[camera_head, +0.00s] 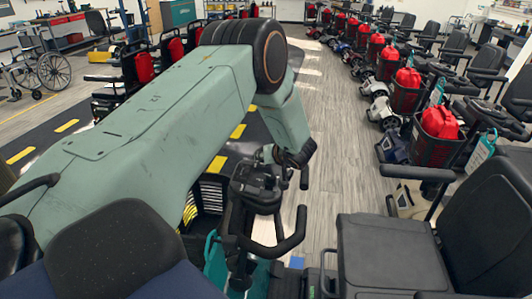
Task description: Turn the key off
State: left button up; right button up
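A scooter's dark tiller head (258,188) with looped black handlebars stands at the lower middle, above a teal body. The key is too small or hidden to make out. My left arm, large and grey-green, comes in from the left and bends down toward this tiller. My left gripper (296,160) is at its end, dark and small, right at the upper right of the tiller head. I cannot tell whether it touches the tiller or whether its fingers are open. My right gripper is not in view.
A dark scooter seat (389,254) stands at the lower right and another seat (122,246) at the lower left. A row of scooters with red bags (440,122) in baskets lines the right. A wheelchair (38,70) is at the far left. Grey floor (335,140) lies clear in the aisle.

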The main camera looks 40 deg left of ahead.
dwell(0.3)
pick_arm(q)
jog(key=o, duration=1.2)
jog(key=shift+d+r, duration=0.1)
jog(key=v, duration=1.2)
jog(key=shift+w, duration=0.1)
jog(key=shift+d, duration=0.1)
